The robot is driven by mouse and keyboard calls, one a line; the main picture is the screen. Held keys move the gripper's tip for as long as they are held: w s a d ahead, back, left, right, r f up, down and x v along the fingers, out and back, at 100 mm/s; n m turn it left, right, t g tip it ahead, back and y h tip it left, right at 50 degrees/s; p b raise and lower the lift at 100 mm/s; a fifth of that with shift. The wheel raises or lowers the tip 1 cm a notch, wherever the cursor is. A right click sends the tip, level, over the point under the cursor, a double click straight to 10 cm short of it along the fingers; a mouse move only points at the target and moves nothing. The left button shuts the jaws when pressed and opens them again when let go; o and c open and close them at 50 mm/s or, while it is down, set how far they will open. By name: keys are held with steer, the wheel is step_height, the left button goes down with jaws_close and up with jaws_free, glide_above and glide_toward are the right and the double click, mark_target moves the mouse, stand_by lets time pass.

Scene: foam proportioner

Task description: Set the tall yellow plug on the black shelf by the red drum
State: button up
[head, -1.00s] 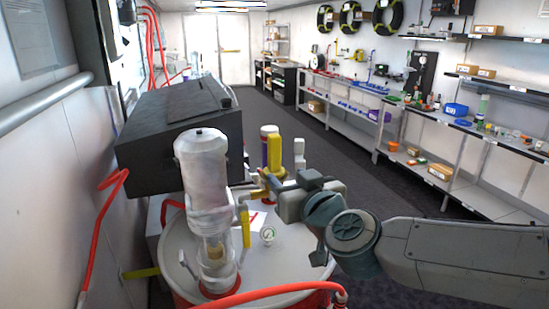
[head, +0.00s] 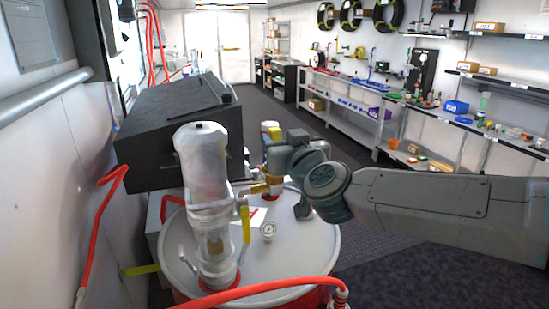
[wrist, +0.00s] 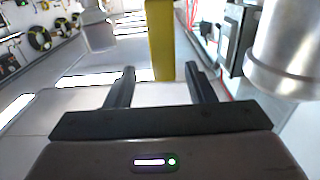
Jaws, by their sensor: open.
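The tall yellow plug (wrist: 161,40) stands upright in the wrist view, its lower end in line with the gap between my fingertips. My gripper (wrist: 160,70) is open, with one finger on each side of that gap; contact with the plug cannot be told. The red drum (head: 317,297) has a grey lid (head: 300,255) and stands in front of me. I cannot clearly make out the black shelf beside it.
A clear cylinder with metal fittings (head: 207,170) stands on the drum, with a yellow-handled valve (head: 245,225) and a gauge (head: 268,230). A black box (head: 170,135) is behind it. A red hose (head: 250,292) crosses the drum's front. The aisle floor (head: 270,105) is clear.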

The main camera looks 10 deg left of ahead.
mark_target(276, 137)
steer(key=shift+a+x, duration=0.3)
steer(key=shift+x, duration=2.15)
steer(key=shift+c, duration=0.3)
jaws_close()
